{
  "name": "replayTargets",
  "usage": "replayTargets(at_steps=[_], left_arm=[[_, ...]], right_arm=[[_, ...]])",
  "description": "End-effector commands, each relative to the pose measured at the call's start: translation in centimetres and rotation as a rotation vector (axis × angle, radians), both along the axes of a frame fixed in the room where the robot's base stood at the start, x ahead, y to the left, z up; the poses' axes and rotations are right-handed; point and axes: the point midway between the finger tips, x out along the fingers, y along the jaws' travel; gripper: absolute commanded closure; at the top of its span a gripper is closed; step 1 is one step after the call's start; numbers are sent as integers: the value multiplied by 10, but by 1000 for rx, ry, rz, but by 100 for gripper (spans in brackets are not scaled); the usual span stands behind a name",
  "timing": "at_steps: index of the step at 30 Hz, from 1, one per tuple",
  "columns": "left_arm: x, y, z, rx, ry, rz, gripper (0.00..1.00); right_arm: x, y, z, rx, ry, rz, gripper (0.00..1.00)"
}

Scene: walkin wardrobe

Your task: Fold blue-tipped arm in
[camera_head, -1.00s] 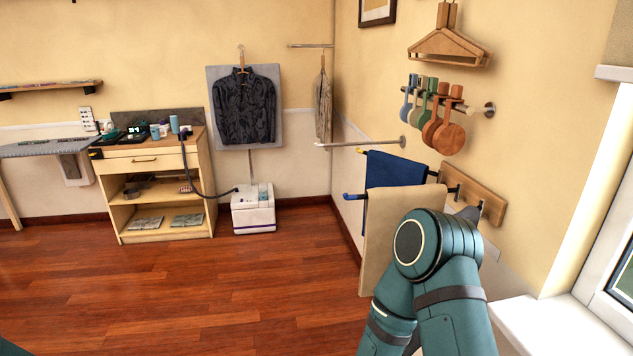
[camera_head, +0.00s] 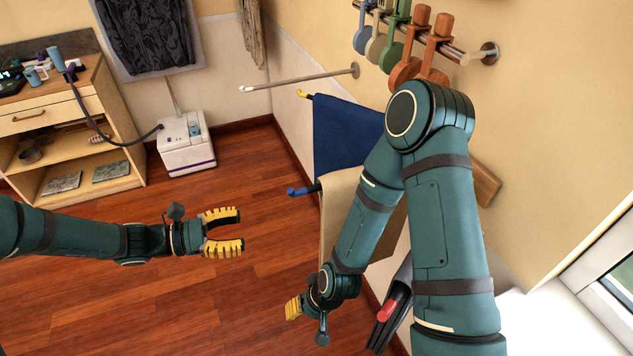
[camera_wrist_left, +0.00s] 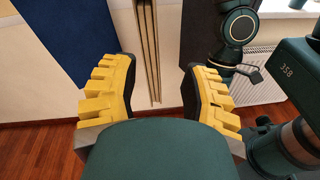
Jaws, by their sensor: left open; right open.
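The blue-tipped arm (camera_head: 303,190) sticks out from the right wall, with a beige towel (camera_head: 338,205) hanging from it. Behind it, a yellow-tipped arm (camera_head: 304,94) carries a dark blue towel (camera_head: 345,137). My left gripper (camera_head: 240,231) is open and empty, to the left of and lower in the picture than the blue tip, apart from it. In the left wrist view, its yellow fingers (camera_wrist_left: 160,95) are spread, with a narrow beige edge seen beyond the gap. My right gripper (camera_head: 293,308) is low in the head view, below the beige towel; its fingers are partly hidden.
A plain metal rod (camera_head: 300,80) juts from the wall above the towels. Wooden-handled items (camera_head: 405,70) hang on a rail. A white steamer base (camera_head: 186,150) stands by the wooden cabinet (camera_head: 110,185). The floor between is clear.

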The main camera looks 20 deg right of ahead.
Motion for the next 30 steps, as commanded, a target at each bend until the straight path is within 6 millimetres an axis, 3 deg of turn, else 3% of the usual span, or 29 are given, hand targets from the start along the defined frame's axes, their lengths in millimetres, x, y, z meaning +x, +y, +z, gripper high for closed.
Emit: replayTargets(at_steps=[1, 3, 6, 11, 24, 30], left_arm=[[9, 1, 18, -51, 6, 21, 54], [16, 1, 33, -105, 11, 36, 54], [21, 0, 43, -143, 16, 46, 54], [21, -17, 43, -148, 18, 45, 54], [19, -101, 43, -145, 17, 44, 54], [20, -127, 43, -145, 17, 46, 54]], right_arm=[[0, 0, 4, 0, -1, 0, 54], [1, 0, 6, 0, -2, -2, 54], [1, 0, 6, 0, -2, -2, 54], [1, 0, 6, 0, -2, -2, 54], [1, 0, 5, 0, -2, -1, 54], [1, 0, 5, 0, -2, -1, 54]])
